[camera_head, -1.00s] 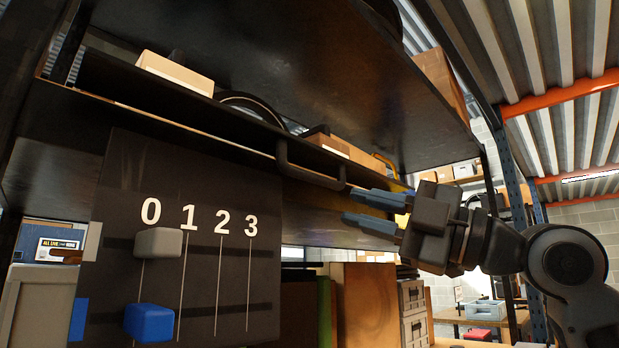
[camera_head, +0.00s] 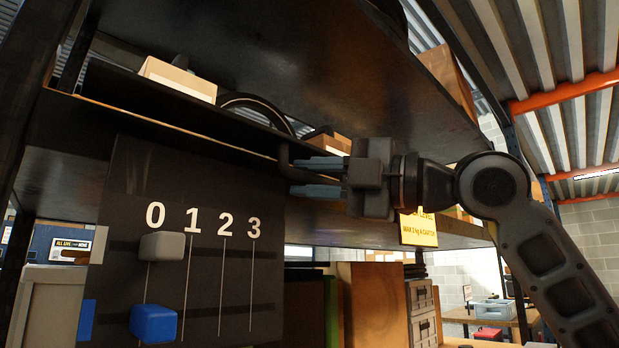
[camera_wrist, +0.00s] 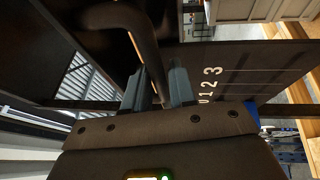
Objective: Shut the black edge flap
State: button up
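The black edge flap (camera_head: 172,113) runs along the front edge of the shelf, with a thin bright line along its lower edge. Its dark bar handle (camera_head: 284,155) is bent; the left end shows, and the rest is largely hidden by my gripper. My gripper (camera_head: 320,177) is at the handle with its two grey-blue fingers apart. In the wrist view, the handle (camera_wrist: 138,35) curves down to the fingertips of my gripper (camera_wrist: 160,75) and appears to lie at the gap between them. I cannot tell whether a finger touches it.
A dark panel (camera_head: 205,285) marked 0 to 3, with a grey slider (camera_head: 162,246) and a blue slider (camera_head: 153,322), hangs left of my gripper. Boxes (camera_head: 180,80) and a wheel stand behind the flap. A yellow sign (camera_head: 418,230) is right, and another shelf is overhead.

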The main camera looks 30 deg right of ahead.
jog(key=shift+w+a, duration=0.2)
grip_shut()
